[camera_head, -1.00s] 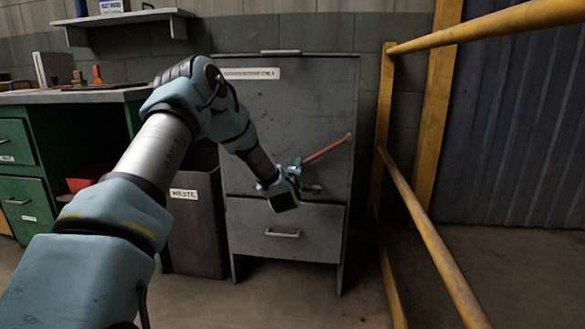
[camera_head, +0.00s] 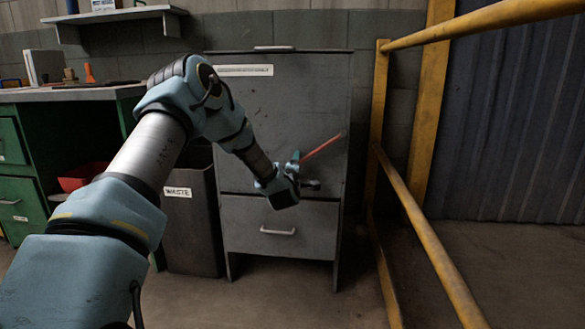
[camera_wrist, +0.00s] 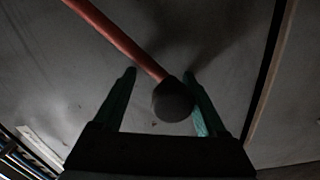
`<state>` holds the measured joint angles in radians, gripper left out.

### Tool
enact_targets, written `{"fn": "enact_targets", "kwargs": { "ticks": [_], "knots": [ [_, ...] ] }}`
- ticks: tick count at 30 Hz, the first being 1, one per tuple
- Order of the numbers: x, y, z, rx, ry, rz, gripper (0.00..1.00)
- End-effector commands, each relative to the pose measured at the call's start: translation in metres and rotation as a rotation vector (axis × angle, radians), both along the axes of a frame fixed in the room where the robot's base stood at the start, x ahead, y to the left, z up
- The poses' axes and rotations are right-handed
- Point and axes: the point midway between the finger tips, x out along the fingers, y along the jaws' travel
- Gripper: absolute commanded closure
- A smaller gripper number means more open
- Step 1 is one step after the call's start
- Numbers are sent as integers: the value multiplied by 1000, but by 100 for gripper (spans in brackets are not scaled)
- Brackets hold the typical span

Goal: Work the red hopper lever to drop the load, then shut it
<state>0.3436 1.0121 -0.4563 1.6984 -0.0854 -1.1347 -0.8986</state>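The red lever (camera_head: 322,146) is on the front of the grey hopper cabinet (camera_head: 290,100), slanting up to the right. It also shows in the wrist view (camera_wrist: 120,35), running down to a dark round end (camera_wrist: 172,100). My gripper (camera_head: 297,165) is at the lever's lower left end. In the wrist view my gripper (camera_wrist: 165,90) is open, with the dark end in line between its green fingers, closer to the right one. Whether a finger touches it cannot be told. The load is not visible.
A dark waste bin (camera_head: 190,225) stands left of the cabinet, beside a green workbench (camera_head: 75,95). Yellow railings (camera_head: 425,225) run along the right. A closed drawer with a handle (camera_head: 278,231) is low on the cabinet. A shelf (camera_head: 115,15) hangs at upper left.

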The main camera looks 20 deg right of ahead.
Motion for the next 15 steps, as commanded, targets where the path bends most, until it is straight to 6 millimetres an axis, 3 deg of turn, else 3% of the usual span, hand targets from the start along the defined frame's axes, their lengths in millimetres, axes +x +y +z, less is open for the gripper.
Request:
{"fn": "enact_targets", "kwargs": {
  "ticks": [15],
  "knots": [
    [-1, 5, -5, 5, 7, 5, 24]
  ]
}}
